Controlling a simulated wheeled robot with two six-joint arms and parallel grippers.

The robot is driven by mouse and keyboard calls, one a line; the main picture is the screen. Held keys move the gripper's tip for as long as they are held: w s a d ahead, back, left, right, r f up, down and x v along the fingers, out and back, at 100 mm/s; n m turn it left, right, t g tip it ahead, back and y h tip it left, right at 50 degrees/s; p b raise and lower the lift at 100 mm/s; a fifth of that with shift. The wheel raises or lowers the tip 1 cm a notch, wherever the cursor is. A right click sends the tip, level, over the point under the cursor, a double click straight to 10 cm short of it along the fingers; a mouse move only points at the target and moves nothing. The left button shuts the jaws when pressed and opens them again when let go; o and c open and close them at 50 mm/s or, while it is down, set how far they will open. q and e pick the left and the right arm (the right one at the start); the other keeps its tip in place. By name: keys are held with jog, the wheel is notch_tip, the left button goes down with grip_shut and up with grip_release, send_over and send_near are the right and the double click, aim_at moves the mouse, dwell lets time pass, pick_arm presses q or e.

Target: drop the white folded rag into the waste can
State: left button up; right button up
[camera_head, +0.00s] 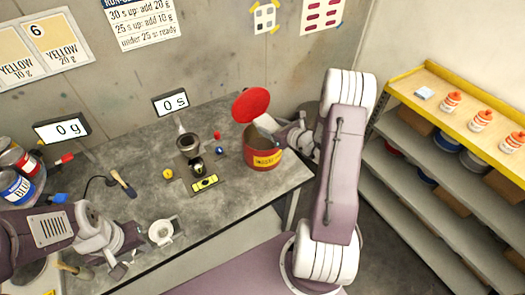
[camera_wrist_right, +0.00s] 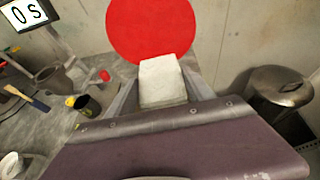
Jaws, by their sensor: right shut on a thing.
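The waste can (camera_head: 264,158) is a red can with a yellow label, standing on the grey bench near its right end. Its round red lid (camera_head: 250,105) is raised at the back, and it fills the upper middle of the right wrist view (camera_wrist_right: 150,25). My right gripper (camera_head: 272,139) is at the can's mouth, reaching in from the right. It is shut on the white folded rag (camera_wrist_right: 163,80), which shows between its fingers in front of the lid. The can's inside is mostly hidden. My left gripper (camera_head: 128,262) is open and empty over the bench's front left.
A brush (camera_head: 123,183) and paint cans (camera_head: 15,185) lie further left. A shelf (camera_head: 450,110) with bottles stands right.

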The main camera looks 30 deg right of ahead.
jog(key=shift+w+d, duration=0.1)
jog(key=shift+w, duration=0.05)
jog(key=o, duration=1.4)
jog(key=shift+w+d+f, duration=0.1)
jog(key=shift+f, duration=0.05)
jog(key=shift+s, duration=0.2)
jog(key=shift+s+r, duration=0.2)
jog(key=shift+s, duration=0.1)
jog(key=b+v, duration=0.2)
jog(key=v, duration=0.6)
jog(key=shift+s+r, duration=0.1)
